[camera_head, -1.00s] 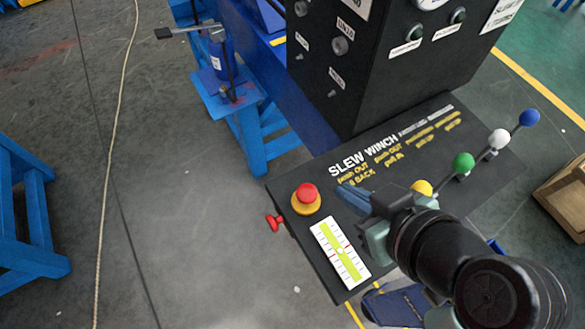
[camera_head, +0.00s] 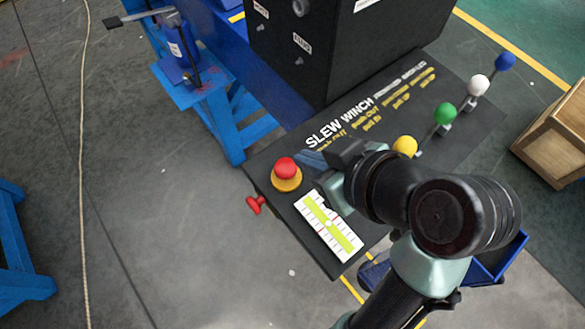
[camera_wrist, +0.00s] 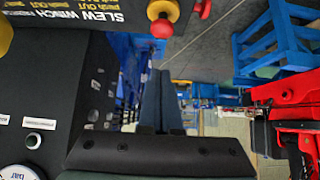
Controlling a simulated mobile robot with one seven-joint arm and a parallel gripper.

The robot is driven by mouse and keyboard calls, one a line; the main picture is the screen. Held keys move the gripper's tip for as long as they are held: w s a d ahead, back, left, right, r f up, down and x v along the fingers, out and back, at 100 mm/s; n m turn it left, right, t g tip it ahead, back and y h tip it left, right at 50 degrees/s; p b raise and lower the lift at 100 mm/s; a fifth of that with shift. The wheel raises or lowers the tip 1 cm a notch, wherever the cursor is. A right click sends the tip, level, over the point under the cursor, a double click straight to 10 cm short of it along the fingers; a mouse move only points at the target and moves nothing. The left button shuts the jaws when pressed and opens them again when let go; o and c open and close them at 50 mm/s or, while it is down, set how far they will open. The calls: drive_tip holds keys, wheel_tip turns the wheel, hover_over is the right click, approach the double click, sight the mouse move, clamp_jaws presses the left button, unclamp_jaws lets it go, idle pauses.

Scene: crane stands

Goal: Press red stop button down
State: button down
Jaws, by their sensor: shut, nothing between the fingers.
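The red stop button (camera_head: 286,168) is a mushroom cap on a yellow round base (camera_head: 287,183), at the left edge of the black control panel. In the wrist view the red cap (camera_wrist: 162,27) shows at the top, beyond the fingertips. My gripper (camera_head: 304,157) is shut and empty, its bluish fingers just right of and behind the button in the head view. In the wrist view the shut fingers (camera_wrist: 160,75) point up the picture towards the button, with a visible gap. The fingertips look apart from the cap; their height above the panel is hard to tell.
A red T-shaped handle (camera_head: 255,204) sticks out at the panel's left side. A white and yellow-green scale plate (camera_head: 329,225) lies in front of the button. Yellow (camera_head: 405,146), green (camera_head: 444,113), white and blue lever knobs stand to the right. A black box (camera_head: 330,60) rises behind.

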sight(289, 171)
drive_tip(key=p+x, duration=0.2)
drive_tip(key=x, duration=0.3)
drive_tip(key=shift+w+a+f, duration=0.1)
drive_tip(key=shift+w+a, duration=0.05)
drive_tip(key=shift+a, duration=0.1)
wheel_tip(289, 171, down, 3)
drive_tip(key=shift+d+f+p, duration=0.1)
drive_tip(key=shift+d+p, duration=0.05)
drive_tip(key=shift+p, duration=0.55)
drive_tip(key=shift+f, duration=0.4)
wheel_tip(289, 171, down, 2)
drive_tip(key=shift+f+b, duration=0.1)
drive_tip(key=shift+b, duration=0.7)
